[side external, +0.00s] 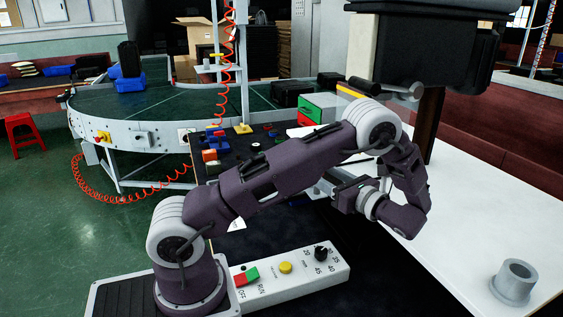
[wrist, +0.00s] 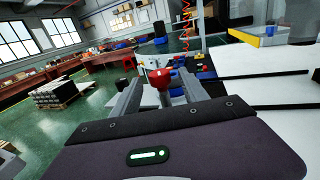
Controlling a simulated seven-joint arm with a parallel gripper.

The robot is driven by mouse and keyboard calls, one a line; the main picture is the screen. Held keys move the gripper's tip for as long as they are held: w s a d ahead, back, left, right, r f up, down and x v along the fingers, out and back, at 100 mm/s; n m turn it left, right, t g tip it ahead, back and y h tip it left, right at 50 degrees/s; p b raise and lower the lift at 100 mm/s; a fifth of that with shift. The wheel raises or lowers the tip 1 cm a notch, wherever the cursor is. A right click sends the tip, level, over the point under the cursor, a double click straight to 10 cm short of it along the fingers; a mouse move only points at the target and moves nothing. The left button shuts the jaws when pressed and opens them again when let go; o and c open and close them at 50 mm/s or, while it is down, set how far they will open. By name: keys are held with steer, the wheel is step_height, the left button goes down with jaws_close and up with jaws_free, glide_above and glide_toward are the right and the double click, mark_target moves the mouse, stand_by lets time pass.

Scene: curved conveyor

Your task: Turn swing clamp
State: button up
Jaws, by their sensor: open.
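My gripper (wrist: 162,84) is open in the wrist view, with its two grey fingers apart. A red rounded knob (wrist: 160,78) shows in the gap between the fingers; it may belong to the swing clamp. I cannot tell how far it is from the fingertips or whether it touches them. In the side external view my gripper (side external: 338,190) is low at the right, beside the dark work table, and its fingertips are partly hidden by my arm. I cannot make out the clamp there with certainty.
A curved green conveyor (side external: 165,108) lies behind. A control box (side external: 290,275) with red, green and yellow buttons is in front. A white table (side external: 470,235) at the right holds a grey cylinder (side external: 513,282). A dark machine head (side external: 430,35) hangs above my arm.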

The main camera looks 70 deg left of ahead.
step_height(320, 180, up, 16)
steer(key=s+d+n+h, duration=0.1)
steer(key=s, duration=0.1)
steer(key=s+d+f+n+t+h, duration=0.1)
steer(key=s+d+n+t+h, duration=0.6)
steer(key=s+d+n+h, duration=0.3)
steer(key=s+d+h, duration=0.3)
steer(key=s+d, duration=0.2)
steer(key=s, duration=0.1)
steer(key=shift+f+n+h, duration=0.15)
steer(key=shift+n+h, duration=0.15)
steer(key=shift+n, duration=0.1)
